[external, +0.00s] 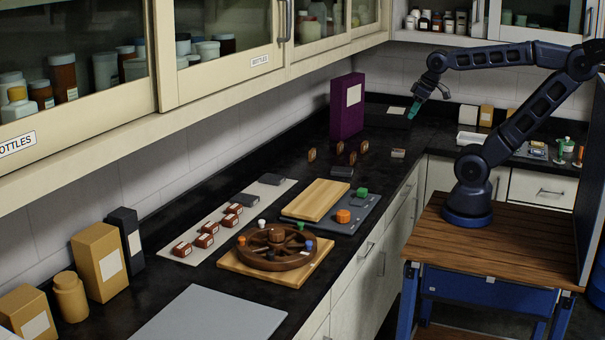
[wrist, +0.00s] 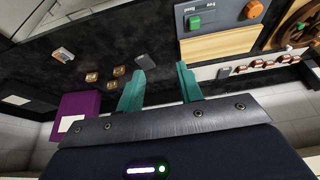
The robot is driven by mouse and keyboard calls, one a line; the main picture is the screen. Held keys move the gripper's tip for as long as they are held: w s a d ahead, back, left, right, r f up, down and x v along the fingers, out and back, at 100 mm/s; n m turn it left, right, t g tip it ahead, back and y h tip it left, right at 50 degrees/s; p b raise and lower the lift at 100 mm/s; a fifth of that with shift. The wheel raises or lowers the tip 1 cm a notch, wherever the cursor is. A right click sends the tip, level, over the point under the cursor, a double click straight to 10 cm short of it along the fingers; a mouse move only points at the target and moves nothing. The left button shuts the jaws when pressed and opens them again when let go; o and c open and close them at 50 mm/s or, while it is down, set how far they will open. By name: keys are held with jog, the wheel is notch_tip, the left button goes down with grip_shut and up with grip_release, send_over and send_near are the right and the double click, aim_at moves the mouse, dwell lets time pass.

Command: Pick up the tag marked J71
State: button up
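I cannot read J71 on any piece. Small tan-brown pieces (external: 352,158) stand at the back of the black counter; they also show in the wrist view (wrist: 91,77). Several red-brown labelled pieces (external: 204,241) lie on a pale strip (external: 170,254). My gripper (external: 414,110) is above the far counter; its teal fingers (wrist: 160,69) are apart and empty.
A purple box (external: 347,106) stands by the back wall. A wooden board (external: 316,200) and an orange knob (external: 343,216) sit on a grey panel (external: 369,211). A wooden wheel (external: 276,250) lies nearer. Wall cabinets (external: 220,50) overhang the counter. Bare counter separates the small pieces.

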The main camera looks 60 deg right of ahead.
jog(key=shift+o, duration=0.2)
jog(key=w+d+n+g+h, duration=0.1)
jog(key=w+d+n, duration=0.3)
jog(key=w+d, duration=0.5)
jog(key=n+g+h, duration=0.3)
jog(key=n+g, duration=0.1)
jog(key=n, duration=0.9)
send_over(365, 145)
jog(key=w+a, duration=0.1)
jog(key=a, duration=0.2)
notch_tip(365, 145, down, 21)
jog(key=shift+h, duration=0.3)
jog(key=shift+x, duration=5.35)
grip_shut()
